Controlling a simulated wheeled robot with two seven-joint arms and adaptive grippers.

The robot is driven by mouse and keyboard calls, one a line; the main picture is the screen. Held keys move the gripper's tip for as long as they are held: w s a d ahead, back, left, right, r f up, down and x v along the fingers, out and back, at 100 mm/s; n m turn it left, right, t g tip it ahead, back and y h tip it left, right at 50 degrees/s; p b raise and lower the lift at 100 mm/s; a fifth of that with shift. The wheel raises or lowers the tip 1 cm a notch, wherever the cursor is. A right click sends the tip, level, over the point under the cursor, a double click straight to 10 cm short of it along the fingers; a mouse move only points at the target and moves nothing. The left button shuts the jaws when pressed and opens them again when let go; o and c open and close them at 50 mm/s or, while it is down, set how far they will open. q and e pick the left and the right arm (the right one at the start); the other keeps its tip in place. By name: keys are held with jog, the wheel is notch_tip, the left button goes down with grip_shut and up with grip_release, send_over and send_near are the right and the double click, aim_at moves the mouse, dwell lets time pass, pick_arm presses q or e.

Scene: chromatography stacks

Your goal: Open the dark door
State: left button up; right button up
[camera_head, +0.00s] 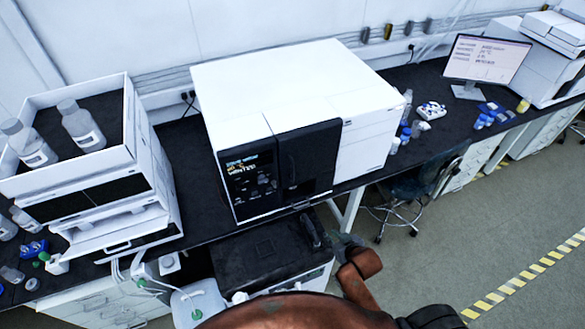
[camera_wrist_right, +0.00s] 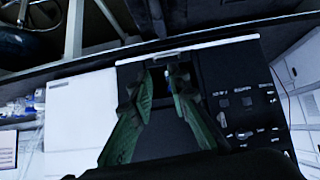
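The dark door (camera_head: 307,160) is the black panel right of the lit control panel on the front of the white instrument (camera_head: 285,85). It looks shut, and a vertical handle shows on it. My right gripper (camera_head: 328,240) is below and in front of the instrument, partly hidden by my arm. In the right wrist view, my right gripper (camera_wrist_right: 163,82) has its two green-black fingers apart, with nothing seen between them. The dark door (camera_wrist_right: 166,138) shows behind the fingers; I cannot tell whether they touch it. My left gripper is not in view.
A white stacked unit with bottles (camera_head: 150,165) stands at the left. A dark-topped cabinet (camera_head: 250,270) stands below the bench edge. A chair (camera_head: 420,185) and a monitor (camera_head: 487,58) are at the right.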

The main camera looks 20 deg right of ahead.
jog(key=w+a+r+n+t+y, duration=0.1)
jog(key=w+r+t, duration=0.25)
jog(key=w, duration=0.35)
jog(key=w+a+r+t+y, duration=0.1)
jog(key=w+a+r+t, duration=0.1)
jog(key=w+r, duration=0.35)
notch_tip(320, 180, up, 3)
jog(key=t+y+p, duration=0.2)
jog(key=t, duration=0.1)
send_over(293, 179)
jog(key=shift+w+r+n, duration=0.2)
jog(key=shift+w+n, duration=0.15)
jog(key=shift+n, duration=0.05)
jog(key=shift+c, duration=0.5)
grip_shut()
